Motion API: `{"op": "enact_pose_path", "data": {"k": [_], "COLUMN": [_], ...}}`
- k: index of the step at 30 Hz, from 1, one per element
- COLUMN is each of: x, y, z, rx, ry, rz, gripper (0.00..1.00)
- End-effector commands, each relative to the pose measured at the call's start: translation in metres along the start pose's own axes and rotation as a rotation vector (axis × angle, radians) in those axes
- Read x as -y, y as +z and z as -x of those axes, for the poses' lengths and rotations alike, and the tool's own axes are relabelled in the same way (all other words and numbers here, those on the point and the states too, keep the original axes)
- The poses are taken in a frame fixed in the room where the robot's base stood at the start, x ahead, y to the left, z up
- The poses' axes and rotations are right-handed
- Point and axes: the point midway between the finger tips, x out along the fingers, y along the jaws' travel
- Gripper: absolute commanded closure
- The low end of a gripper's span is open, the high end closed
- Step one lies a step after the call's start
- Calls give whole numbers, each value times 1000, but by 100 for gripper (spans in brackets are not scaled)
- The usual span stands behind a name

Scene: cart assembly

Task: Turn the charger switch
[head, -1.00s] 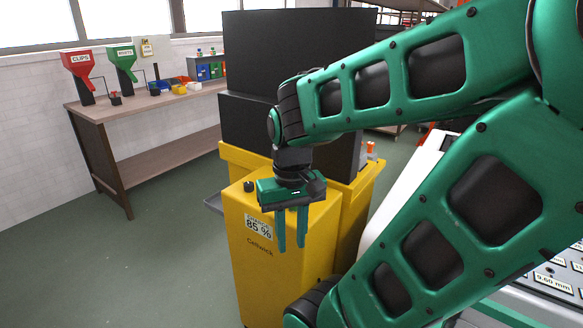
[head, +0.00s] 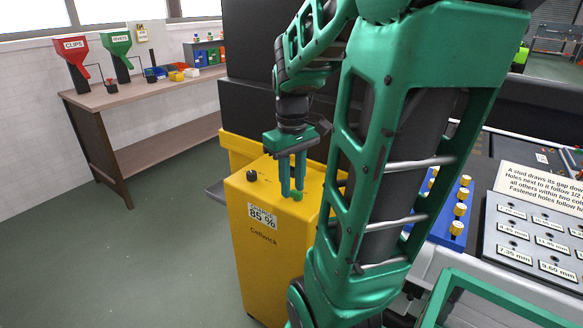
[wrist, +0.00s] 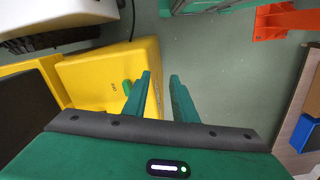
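The yellow charger (head: 275,270) stands on the floor with an 85 % label and the word Cellwick on its front. A small green piece (wrist: 127,87), apparently the switch, is on its yellow top beside a tiny dark marking in the wrist view. My gripper (head: 292,193) points down at the charger's top near its front edge. In the wrist view my gripper (wrist: 160,76) is open, with an empty gap between its fingers. The green piece is just left of the left finger there. In the head view I cannot clearly separate it from the fingertips.
A black knob (head: 251,175) sits on the charger's top. A dark panel (head: 247,115) rises behind. A bench (head: 130,90) with red and green hoppers stands at the left. A blue block with yellow knobs (head: 459,210) is at the right. Floor is clear at left.

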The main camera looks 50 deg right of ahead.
Motion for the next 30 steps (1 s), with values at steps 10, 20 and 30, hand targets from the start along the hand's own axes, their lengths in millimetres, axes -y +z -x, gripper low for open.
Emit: {"op": "enact_pose_path", "data": {"k": [10,20,30], "x": [-66,-69,-68], "y": [-66,-72,-72], "z": [-12,-32,-73], "rx": [-5,-5,-6], "ry": [-14,-18,-17], "rz": [265,298,298], "gripper": [75,75,75]}}
